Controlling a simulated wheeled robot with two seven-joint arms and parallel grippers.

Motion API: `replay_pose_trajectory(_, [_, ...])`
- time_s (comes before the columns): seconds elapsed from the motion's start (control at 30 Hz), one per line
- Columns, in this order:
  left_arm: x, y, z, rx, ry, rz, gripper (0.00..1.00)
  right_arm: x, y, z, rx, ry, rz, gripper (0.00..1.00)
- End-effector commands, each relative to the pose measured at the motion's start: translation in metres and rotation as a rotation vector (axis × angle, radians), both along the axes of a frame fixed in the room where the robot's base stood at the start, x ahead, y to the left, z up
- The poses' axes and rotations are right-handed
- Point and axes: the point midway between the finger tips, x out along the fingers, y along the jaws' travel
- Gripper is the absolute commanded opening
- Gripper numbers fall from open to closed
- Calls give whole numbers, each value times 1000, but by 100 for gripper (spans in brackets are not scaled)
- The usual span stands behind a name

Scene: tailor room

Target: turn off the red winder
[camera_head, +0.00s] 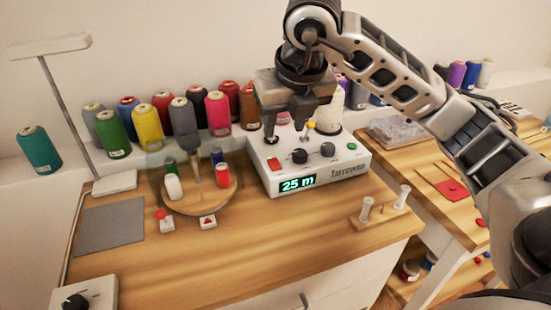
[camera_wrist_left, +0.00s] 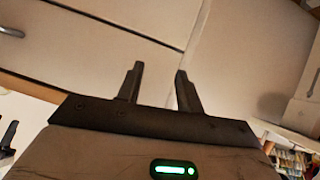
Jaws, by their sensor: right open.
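A white winder machine (camera_head: 320,180) stands on the wooden table, its display lit with "25 m". On its top are a red button (camera_head: 273,163), dark knobs (camera_head: 327,149), a yellow-tipped lever (camera_head: 310,127) and a green button (camera_head: 352,146). The machine's body is white, not red. My right gripper (camera_head: 286,122) is open and points down over the rear left of the machine top, hiding part of it. Whether its fingers touch anything is unclear. My left gripper (camera_wrist_left: 160,78) is open and empty in the left wrist view, in front of pale cabinet panels.
A round wooden stand (camera_head: 200,205) with small spools sits left of the machine, with a red-topped button block (camera_head: 166,220) and a red triangle block (camera_head: 208,222) before it. A small wooden peg holder (camera_head: 380,212) stands at right. Thread cones line the back.

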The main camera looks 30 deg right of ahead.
Motion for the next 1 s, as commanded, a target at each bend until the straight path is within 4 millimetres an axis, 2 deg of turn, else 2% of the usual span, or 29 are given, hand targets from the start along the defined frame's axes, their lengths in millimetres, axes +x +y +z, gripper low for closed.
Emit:
replay_pose_trajectory(0.03, [0,0,0,0,-3,0,36,4,-2,-13,-1,5,-2,42])
replay_pose_trajectory(0.2, [2,0,2,-1,-11,-1,36,18,-5,-47,1,6,0,42])
replay_pose_trajectory(0.4, [3,-1,3,-2,-18,-1,36,31,-8,-81,1,4,1,42])
replay_pose_trajectory(0.5, [3,-1,3,-2,-19,-1,36,37,-8,-92,2,3,2,42])
replay_pose_trajectory(0.7, [3,-1,3,-1,-20,-1,36,41,-10,-102,1,0,4,42])
replay_pose_trajectory(0.97, [3,-1,2,0,-18,-2,36,41,-9,-103,2,0,4,42])
replay_pose_trajectory(1.0, [3,-1,2,0,-17,-2,36,41,-9,-103,2,0,4,31])
